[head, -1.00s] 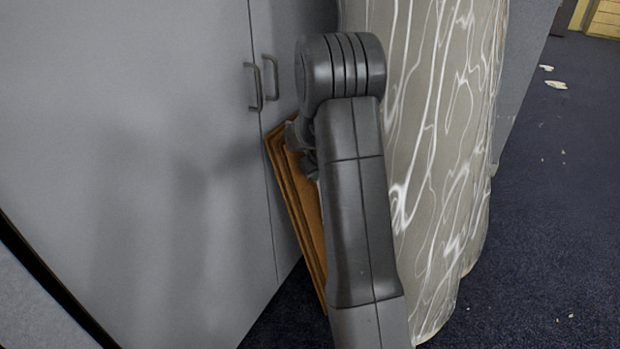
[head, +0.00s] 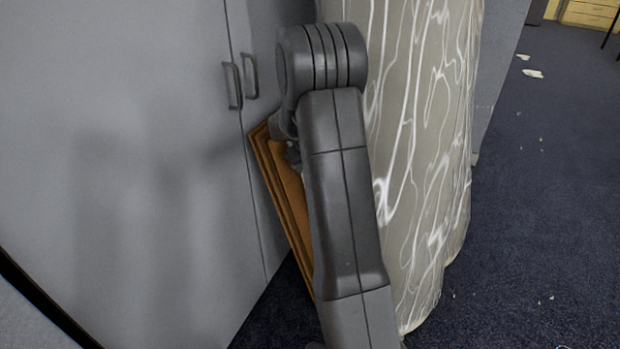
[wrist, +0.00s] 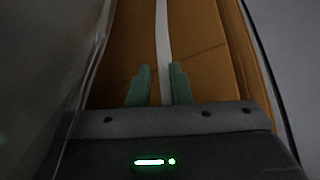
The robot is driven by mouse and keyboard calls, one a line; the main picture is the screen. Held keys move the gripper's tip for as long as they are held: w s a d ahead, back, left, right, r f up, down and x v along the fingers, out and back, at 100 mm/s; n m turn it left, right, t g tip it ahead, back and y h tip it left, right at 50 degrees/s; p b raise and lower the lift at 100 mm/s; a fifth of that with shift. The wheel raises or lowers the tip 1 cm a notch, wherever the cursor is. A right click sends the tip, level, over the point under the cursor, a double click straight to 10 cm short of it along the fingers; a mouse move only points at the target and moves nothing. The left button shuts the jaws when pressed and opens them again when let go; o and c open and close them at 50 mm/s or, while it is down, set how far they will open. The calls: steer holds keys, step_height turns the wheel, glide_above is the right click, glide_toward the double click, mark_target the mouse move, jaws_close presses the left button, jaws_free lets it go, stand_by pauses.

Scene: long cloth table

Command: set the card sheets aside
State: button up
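The card sheets (head: 291,201) are a flat brown stack with layered edges, steeply tilted beside my arm in the head view. My arm hides much of them there. In the wrist view the brown sheets (wrist: 205,50) fill the middle, with a pale strip (wrist: 162,40) running down to between my fingers. My gripper (wrist: 161,84) has its two green fingers close together on either side of this strip, against the stack. It appears shut on the sheets; the contact itself is hard to see. My arm mostly hides the gripper in the head view.
A grey cabinet (head: 130,150) with two handles stands close at the left. The long table's patterned cloth (head: 425,150) hangs close at the right of my arm. Open dark blue carpet (head: 550,200) lies farther right, with white scraps (head: 532,73) on it.

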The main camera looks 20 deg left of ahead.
steer(key=s+d+r+p, duration=0.1)
steer(key=s+d+r, duration=0.2)
steer(key=s+d, duration=0.4)
steer(key=s, duration=0.4)
steer(key=shift+d, duration=0.1)
